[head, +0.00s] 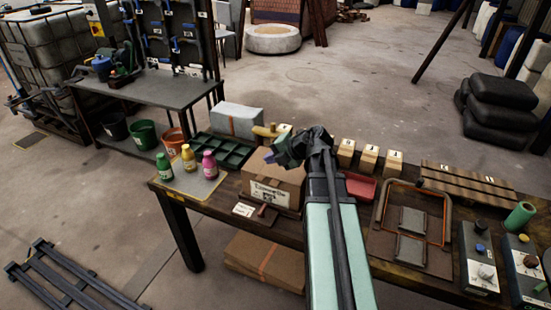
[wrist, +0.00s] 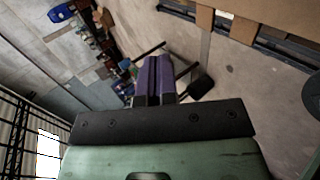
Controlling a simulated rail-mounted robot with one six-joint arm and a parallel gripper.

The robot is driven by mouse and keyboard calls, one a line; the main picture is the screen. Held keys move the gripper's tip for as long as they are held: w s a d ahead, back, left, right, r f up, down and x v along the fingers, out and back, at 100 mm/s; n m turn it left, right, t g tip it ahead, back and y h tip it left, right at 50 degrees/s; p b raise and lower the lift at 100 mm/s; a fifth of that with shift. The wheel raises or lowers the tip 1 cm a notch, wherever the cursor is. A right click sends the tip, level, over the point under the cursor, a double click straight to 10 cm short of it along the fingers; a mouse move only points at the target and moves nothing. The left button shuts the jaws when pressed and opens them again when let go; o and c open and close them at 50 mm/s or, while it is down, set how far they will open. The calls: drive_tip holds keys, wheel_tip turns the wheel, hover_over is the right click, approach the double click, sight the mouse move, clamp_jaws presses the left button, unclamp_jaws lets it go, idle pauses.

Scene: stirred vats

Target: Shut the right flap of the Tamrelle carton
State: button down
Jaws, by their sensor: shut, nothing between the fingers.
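The brown carton (head: 289,178) stands on the workbench with a white printed label (head: 269,194) on its front; the print is too small to read surely. My gripper (head: 270,157) is above the carton's top, at the end of my dark wrist. My arm and wrist cover the carton's right side, so I cannot tell how its right flap stands. In the wrist view the purple fingers (wrist: 154,78) are together with nothing between them. Brown cardboard (wrist: 270,12) shows at the top right of that view, apart from the fingers.
Green, yellow and pink bottles (head: 208,163) stand left of the carton, before a dark green tray (head: 218,149). A red tray (head: 361,187) and several wooden blocks (head: 368,159) are to the right. A small card (head: 243,209) and a brown-handled tool (head: 263,211) lie in front.

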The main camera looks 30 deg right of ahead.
sight(259, 177)
drive_tip(key=w+f+b, duration=0.1)
drive_tip(key=f, duration=0.1)
drive_tip(key=w+a+f+b, duration=0.1)
drive_tip(key=f+b, duration=0.1)
drive_tip(key=w+a+f+b, duration=0.1)
drive_tip(key=f+b, duration=0.1)
drive_tip(key=shift+w, duration=0.1)
drive_tip(key=shift+w+a+f+b, duration=0.15)
drive_tip(key=shift+f+b, duration=0.4)
drive_tip(key=shift+b, duration=0.1)
drive_tip(key=shift+w+a+f+b, duration=0.1)
drive_tip(key=shift+w+f+b, duration=0.05)
drive_tip(key=shift+f+b, duration=0.45)
drive_tip(key=shift+r, duration=0.2)
